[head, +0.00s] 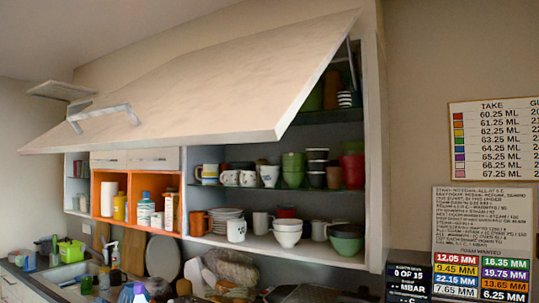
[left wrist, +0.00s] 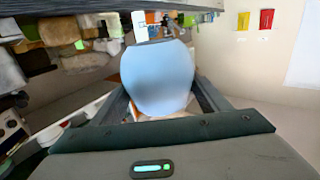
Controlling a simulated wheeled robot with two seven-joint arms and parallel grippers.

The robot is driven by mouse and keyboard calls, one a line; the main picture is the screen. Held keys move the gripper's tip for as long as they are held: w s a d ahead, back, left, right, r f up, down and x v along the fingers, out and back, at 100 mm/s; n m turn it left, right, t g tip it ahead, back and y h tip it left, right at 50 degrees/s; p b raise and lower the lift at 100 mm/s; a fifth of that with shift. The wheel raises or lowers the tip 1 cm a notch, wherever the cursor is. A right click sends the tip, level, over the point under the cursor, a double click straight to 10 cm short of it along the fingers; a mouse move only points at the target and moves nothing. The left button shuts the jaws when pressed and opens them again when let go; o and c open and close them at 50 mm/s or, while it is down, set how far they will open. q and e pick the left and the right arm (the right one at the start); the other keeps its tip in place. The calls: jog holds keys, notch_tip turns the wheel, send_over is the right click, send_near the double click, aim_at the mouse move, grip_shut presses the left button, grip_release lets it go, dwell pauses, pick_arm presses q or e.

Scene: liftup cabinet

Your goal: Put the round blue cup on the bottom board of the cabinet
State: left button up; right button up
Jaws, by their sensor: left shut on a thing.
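The round blue cup (left wrist: 158,78) fills the middle of the left wrist view, pale blue and rounded. My left gripper (left wrist: 162,95) is shut on it, with a dark finger along each side. I cannot clearly make out this cup or either gripper in the head view. The cabinet's bottom board (head: 262,245) is the lowest shelf under the raised lift-up door (head: 200,85). On it stand a white mug (head: 236,231), stacked plates, white bowls (head: 287,233) and a green bowl (head: 346,239). My right gripper is in neither view.
The glass shelf above holds mugs, green cups (head: 293,168) and dark bowls. Orange compartments (head: 108,193) with bottles sit at left. A sink (head: 80,268) and a cluttered counter lie below. The open door overhangs the shelves. A small gap shows between the white mug and the bowls.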

pick_arm(q)
jog(key=shift+s+d+f, duration=0.1)
jog(key=shift+s+d, duration=0.05)
jog(key=shift+s, duration=0.1)
jog(key=s+d+f+m+h+b, duration=0.1)
jog(key=s+d+h+b, duration=0.1)
jog(key=s+d, duration=0.5)
jog(key=s+d+f+m+t+h+b, duration=0.1)
jog(key=s+d+b, duration=0.4)
jog(key=s, duration=0.7)
jog(key=s+d+f+m+h+b, duration=0.2)
jog(key=s+d+m+h+b, duration=0.1)
jog(key=s+d, duration=0.6)
jog(key=shift+s+d+f+t+h+b, duration=0.2)
jog(key=shift+d+f+t+h+b, duration=0.15)
jog(key=shift+h+b, duration=0.45)
jog(key=shift+w+r, duration=0.1)
